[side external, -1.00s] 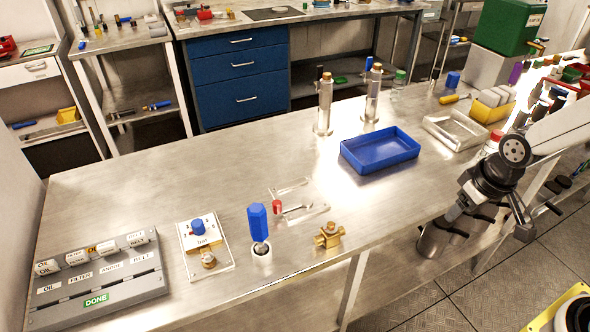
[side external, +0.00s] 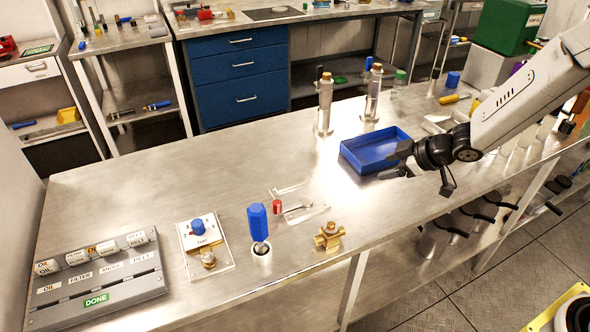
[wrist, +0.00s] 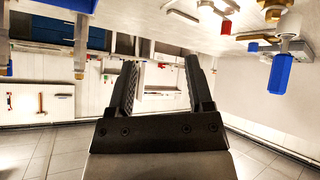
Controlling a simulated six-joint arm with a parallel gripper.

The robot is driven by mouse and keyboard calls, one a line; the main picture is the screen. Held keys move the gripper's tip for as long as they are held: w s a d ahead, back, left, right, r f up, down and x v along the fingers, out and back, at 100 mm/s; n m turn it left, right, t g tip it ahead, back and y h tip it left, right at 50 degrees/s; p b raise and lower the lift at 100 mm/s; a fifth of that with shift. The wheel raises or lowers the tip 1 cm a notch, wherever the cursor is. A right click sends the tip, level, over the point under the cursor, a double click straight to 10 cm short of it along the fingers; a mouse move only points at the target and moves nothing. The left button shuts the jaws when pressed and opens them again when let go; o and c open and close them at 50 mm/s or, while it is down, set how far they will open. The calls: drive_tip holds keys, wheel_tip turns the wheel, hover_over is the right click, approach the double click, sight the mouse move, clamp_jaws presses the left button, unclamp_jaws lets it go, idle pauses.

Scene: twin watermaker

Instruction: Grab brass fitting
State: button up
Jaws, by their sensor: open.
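The brass fitting (side external: 328,237) sits near the front edge of the steel bench, to the right of the blue-handled tool. In the wrist view, a brass piece that looks like it (wrist: 272,10) is partly cut off at the top edge. My gripper (side external: 397,162) is above the bench at the right, by the front right corner of the blue tray, well up and right of the fitting. In the wrist view its two dark fingers (wrist: 161,75) stand apart with nothing between them.
The blue tray (side external: 361,166) is close to my gripper. The blue-handled tool (side external: 258,224) stands upright left of the fitting; a small red part (side external: 277,207) lies behind. A gauge plate (side external: 222,258) and grey labelled rack (side external: 140,284) are at left.

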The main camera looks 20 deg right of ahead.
sight(332, 223)
drive_tip(key=s+a+f+n+g+y, duration=0.3)
drive_tip(key=a+f+n+g+y, duration=0.2)
drive_tip(key=a+n+y, duration=0.2)
drive_tip(key=shift+s+a+g+y, duration=0.15)
drive_tip(key=shift+g+y, duration=0.25)
drive_tip(key=shift+y, duration=0.1)
drive_tip(key=shift+s+x, duration=0.2)
drive_tip(key=shift+x, duration=3.7)
clamp_jaws()
drive_tip(key=shift+r, duration=0.1)
